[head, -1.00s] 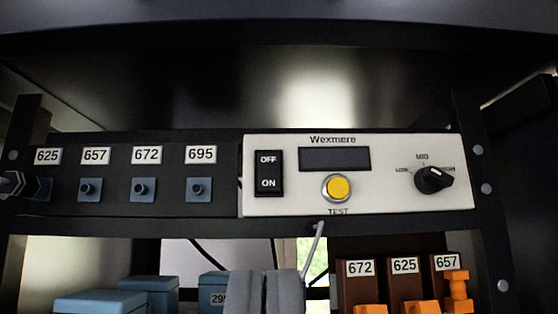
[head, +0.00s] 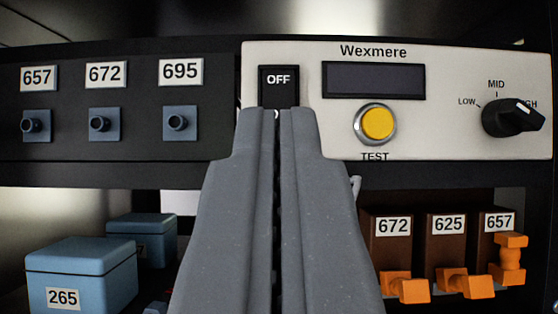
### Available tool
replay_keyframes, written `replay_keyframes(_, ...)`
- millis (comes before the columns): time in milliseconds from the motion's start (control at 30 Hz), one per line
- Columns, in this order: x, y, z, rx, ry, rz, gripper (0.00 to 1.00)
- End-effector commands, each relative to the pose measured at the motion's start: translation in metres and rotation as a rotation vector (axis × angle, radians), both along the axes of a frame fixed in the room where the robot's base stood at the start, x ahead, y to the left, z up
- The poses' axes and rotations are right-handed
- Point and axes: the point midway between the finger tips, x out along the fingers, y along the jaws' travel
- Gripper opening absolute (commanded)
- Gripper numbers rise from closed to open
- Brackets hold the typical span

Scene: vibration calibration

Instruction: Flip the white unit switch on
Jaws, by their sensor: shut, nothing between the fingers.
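The white unit (head: 450,60), labelled Wexmere, is set in the dark rack and fills the upper right of the head view. Its black rocker switch (head: 279,84) is at the unit's left end. The OFF half shows at the top; the ON half is hidden behind my fingertips. My gripper (head: 277,112) is shut and empty, its fingers pointing at the lower part of the switch. I cannot tell whether the tips touch it. The unit's display (head: 373,80) is dark.
A yellow TEST button (head: 377,124) and a black knob (head: 513,118) are right of the switch. Blue sockets (head: 104,124) are to the left. Below are blue boxes (head: 80,275) and brown blocks with orange parts (head: 392,245).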

Motion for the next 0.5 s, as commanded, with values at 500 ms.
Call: replay_keyframes(500,0.052,0.001,0.015,0.002,-0.001,0.001,0.0)
